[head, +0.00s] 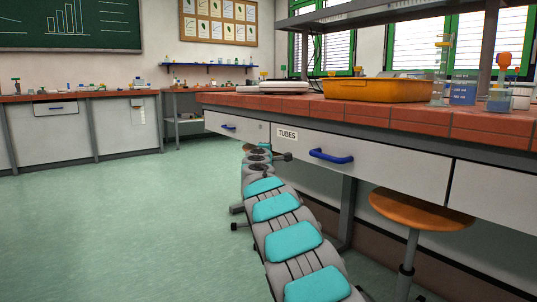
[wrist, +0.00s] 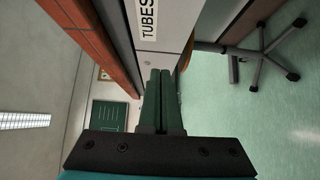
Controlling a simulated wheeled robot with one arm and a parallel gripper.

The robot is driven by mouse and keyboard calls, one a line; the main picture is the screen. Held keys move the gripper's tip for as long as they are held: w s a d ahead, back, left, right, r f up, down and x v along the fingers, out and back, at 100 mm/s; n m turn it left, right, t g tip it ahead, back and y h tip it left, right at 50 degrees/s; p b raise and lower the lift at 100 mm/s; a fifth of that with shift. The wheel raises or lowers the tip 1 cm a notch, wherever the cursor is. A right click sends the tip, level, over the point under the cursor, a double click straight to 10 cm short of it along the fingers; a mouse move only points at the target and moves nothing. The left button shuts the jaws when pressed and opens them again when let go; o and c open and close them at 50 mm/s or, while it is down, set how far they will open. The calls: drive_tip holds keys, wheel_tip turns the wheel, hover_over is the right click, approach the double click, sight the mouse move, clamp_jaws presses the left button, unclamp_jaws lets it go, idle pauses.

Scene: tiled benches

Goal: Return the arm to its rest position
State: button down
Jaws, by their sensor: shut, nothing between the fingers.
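My gripper (wrist: 162,72) shows in the wrist view with its two dark green fingers side by side, shut and empty. The TUBES drawer (head: 365,164) has a blue handle and looks flush with the bench front.
A tiled bench (head: 440,118) runs along the right, bearing an orange tray (head: 378,90) and glassware. A stool (head: 420,210) stands under it, close to the right of my arm. Green floor (head: 120,220) is free on the left. Another bench (head: 80,130) stands at the back.

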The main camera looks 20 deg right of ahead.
drive_tip(key=shift+s+a, duration=0.1)
drive_tip(key=shift+s, duration=0.2)
drive_tip(key=s+d+f+m+g, duration=0.2)
drive_tip(key=s+f+m+g, duration=0.1)
drive_tip(key=s, duration=0.7)
drive_tip(key=s+d+f+m+g+h, duration=0.1)
drive_tip(key=s+d+f+m+g, duration=0.15)
drive_tip(key=s, duration=0.65)
drive_tip(key=s+d+f+m+g, duration=0.1)
drive_tip(key=s+f+m+g, duration=0.25)
drive_tip(key=s, duration=0.65)
drive_tip(key=s+a+f+m+g+y, duration=0.1)
drive_tip(key=s+a+f+g+y, duration=0.2)
drive_tip(key=s+a+f, duration=0.8)
drive_tip(key=s+a+f+m+g+y, duration=0.1)
drive_tip(key=s+a+f+g+y, duration=0.2)
drive_tip(key=s, duration=1.5)
drive_tip(key=s+a+f+m+g+y, duration=0.25)
drive_tip(key=s+a+f, duration=0.25)
drive_tip(key=s+a, duration=0.7)
drive_tip(key=s+d+r+p, duration=0.2)
drive_tip(key=d+r+p, duration=0.1)
drive_tip(key=r+p, duration=1.1)
drive_tip(key=shift+r+n+y+p, duration=0.25)
drive_tip(key=shift+n+y+p, duration=0.1)
drive_tip(key=shift+n, duration=0.1)
drive_tip(key=shift+d, duration=0.1)
